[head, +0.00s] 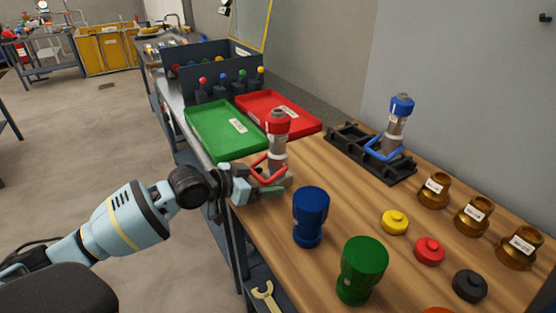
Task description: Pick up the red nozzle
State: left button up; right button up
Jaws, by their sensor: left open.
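A grey pump-like part with a red cap (278,122) stands upright near the left edge of the wooden table. A bent red nozzle-like piece (262,176) sticks out at its lower left side. My left gripper (268,182) is open, low over the table edge, right beside this bent red piece. I cannot tell whether the fingers touch it. The fingers partly hide the foot of the pump part. My right gripper is out of view.
A similar part with a blue cap (402,106) stands in a black rack (343,150). A blue cup-shaped piece (311,216) and a green one (362,268) stand in front. Yellow, red and black discs and brass fittings (472,216) lie right. Green (222,132) and red trays (300,121) lie behind.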

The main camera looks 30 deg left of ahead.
pick_arm(q)
jog(key=shift+x, duration=1.3)
jog(key=shift+c, duration=0.5)
jog(key=c, duration=1.4)
jog(key=shift+r, duration=0.2)
jog(key=shift+c, duration=0.2)
